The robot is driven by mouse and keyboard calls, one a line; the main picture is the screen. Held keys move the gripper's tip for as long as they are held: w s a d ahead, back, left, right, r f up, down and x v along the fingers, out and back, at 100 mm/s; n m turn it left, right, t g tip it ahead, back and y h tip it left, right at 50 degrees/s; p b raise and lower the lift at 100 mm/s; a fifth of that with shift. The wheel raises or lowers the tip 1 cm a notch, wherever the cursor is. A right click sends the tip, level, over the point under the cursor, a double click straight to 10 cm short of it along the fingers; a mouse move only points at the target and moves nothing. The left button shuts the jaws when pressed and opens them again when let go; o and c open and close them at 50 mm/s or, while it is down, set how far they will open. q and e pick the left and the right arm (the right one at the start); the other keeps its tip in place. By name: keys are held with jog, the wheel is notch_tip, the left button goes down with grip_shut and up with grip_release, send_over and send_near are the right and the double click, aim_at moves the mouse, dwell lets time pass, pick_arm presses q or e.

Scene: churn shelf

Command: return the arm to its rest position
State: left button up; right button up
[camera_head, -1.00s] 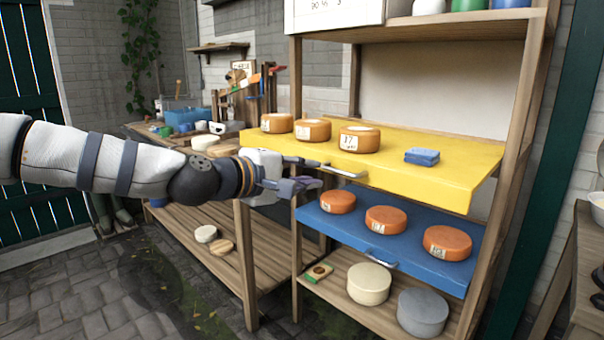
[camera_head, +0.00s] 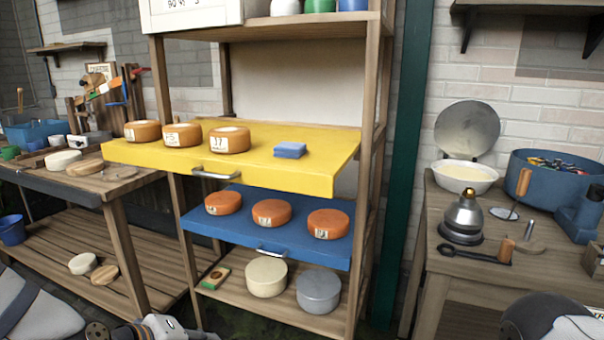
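My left arm (camera_head: 35,308) is low in the bottom left corner. The housing of my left gripper (camera_head: 162,327) just shows at the bottom edge, in front of the shelf and apart from it. Its fingers are cut off by the frame, so I cannot see whether it is open or holds anything. Part of my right arm (camera_head: 545,318) shows at the bottom right, and its gripper is out of view. The yellow shelf board (camera_head: 300,177) juts out with three orange cheeses and a blue block (camera_head: 290,150) on it.
The blue board (camera_head: 300,249) below also juts out, holding three orange cheeses. A cream wheel (camera_head: 266,277) and a grey wheel (camera_head: 318,291) stand on the bottom shelf. A wooden bench (camera_head: 80,181) is left.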

pick_arm(q)
jog(key=s+f+m+g+y, duration=0.1)
jog(key=s+f+m+g, duration=0.1)
jog(key=s+f, duration=0.4)
jog(key=s+f+m+g, duration=0.1)
jog(key=s+f+g, duration=0.15)
jog(key=s, duration=0.65)
jog(key=s+f+m+g+y, duration=0.1)
jog(key=s+f+m+g, duration=0.1)
jog(key=s+f, duration=0.4)
jog(key=s+a+m+g+y, duration=0.1)
jog(key=s+a+m+g, duration=0.1)
jog(key=s, duration=0.7)
jog(key=s+a+m+g+y+p, duration=0.1)
jog(key=s+a+m, duration=0.1)
jog(key=s, duration=0.8)
jog(key=shift+f+g+p, duration=0.3)
jog(key=shift+g, duration=0.05)
pick_arm(e)
jog(key=shift+w+r+t, duration=0.5)
jog(key=shift+w+r, duration=0.65)
jog(key=shift+r, duration=0.05)
pick_arm(q)
jog(key=shift+w, duration=0.1)
jog(key=shift+a, duration=0.15)
pick_arm(e)
jog(key=shift+a, duration=0.1)
